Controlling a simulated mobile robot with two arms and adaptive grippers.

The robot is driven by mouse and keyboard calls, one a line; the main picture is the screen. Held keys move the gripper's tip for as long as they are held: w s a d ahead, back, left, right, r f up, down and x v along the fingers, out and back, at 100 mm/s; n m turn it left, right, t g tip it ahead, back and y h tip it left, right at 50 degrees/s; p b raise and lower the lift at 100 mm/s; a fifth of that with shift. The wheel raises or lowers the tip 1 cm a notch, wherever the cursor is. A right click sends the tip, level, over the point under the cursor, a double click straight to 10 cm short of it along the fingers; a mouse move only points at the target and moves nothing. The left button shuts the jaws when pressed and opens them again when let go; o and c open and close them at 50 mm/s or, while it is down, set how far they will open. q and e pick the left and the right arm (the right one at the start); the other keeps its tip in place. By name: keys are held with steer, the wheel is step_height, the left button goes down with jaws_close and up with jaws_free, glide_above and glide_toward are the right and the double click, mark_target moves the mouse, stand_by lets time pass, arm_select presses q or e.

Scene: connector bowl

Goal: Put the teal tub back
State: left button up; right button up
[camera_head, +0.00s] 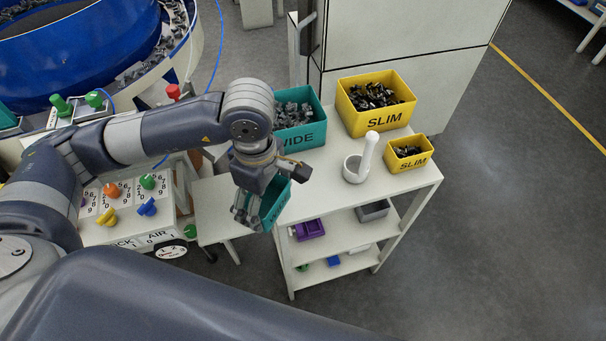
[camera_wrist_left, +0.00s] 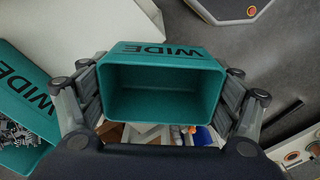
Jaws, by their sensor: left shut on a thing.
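The small teal tub (camera_head: 274,204), marked WIDE, is held in my left gripper (camera_head: 250,210) left of the shelf's top board. In the left wrist view the teal tub (camera_wrist_left: 160,92) sits between the two fingers, which touch its sides. Its inside looks empty. In the head view the gripper hides part of the tub, and it looks tilted. A larger teal bin (camera_head: 312,134), also marked WIDE, stands on the shelf top with grey connectors in it. My right gripper is not in view.
The white shelf unit (camera_head: 320,190) also carries a large yellow SLIM bin (camera_head: 384,122), a small yellow SLIM tub (camera_head: 408,164) and a white mortar with pestle (camera_head: 358,165). Its front top is clear. A panel with coloured knobs (camera_head: 125,205) stands left.

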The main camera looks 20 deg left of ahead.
arm_select(q)
steer(key=p, duration=0.2)
glide_above(300, 188)
steer(key=shift+d+f, duration=0.1)
steer(key=shift+f, duration=0.4)
steer(key=shift+s+f+p, duration=0.1)
steer(key=shift+f+p, duration=0.75)
steer(key=shift+f, duration=0.75)
steer(key=shift+f+b, duration=0.3)
steer(key=o, duration=1)
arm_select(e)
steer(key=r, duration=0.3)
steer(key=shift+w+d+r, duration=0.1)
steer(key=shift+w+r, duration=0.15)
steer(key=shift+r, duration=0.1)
